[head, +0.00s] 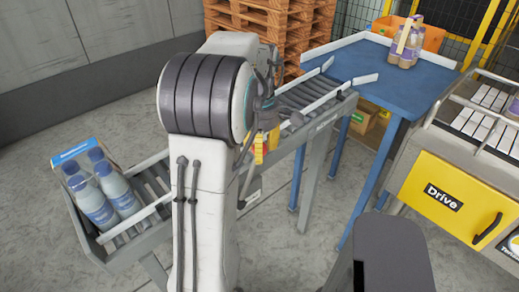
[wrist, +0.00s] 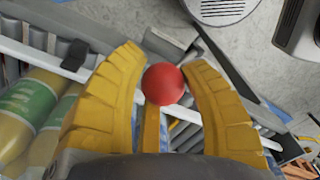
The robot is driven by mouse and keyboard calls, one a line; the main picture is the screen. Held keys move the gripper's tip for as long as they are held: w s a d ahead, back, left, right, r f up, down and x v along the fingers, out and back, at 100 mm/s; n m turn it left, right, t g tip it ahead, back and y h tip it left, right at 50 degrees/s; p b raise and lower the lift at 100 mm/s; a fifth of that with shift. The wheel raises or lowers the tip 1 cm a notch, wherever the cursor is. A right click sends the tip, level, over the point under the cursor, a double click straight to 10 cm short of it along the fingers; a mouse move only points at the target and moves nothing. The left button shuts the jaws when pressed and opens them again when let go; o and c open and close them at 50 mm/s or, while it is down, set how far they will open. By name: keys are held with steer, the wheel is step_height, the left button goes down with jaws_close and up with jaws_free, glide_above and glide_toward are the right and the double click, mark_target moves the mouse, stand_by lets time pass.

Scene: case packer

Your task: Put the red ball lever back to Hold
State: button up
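The red ball (wrist: 164,84) of the lever sits between the two yellow fingers of my gripper (wrist: 165,72) in the wrist view. The Hold marking is not visible.
A roller conveyor (head: 322,97) runs behind my arm to a blue table (head: 392,72). Bottles (head: 97,203) stand on its lower left end. A yellow panel marked Drive (head: 440,192) is at the right. Grey floor lies open at the left.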

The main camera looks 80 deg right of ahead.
steer(key=o, duration=0.5)
steer(key=shift+c, duration=0.2)
steer(key=shift+r, duration=5.95)
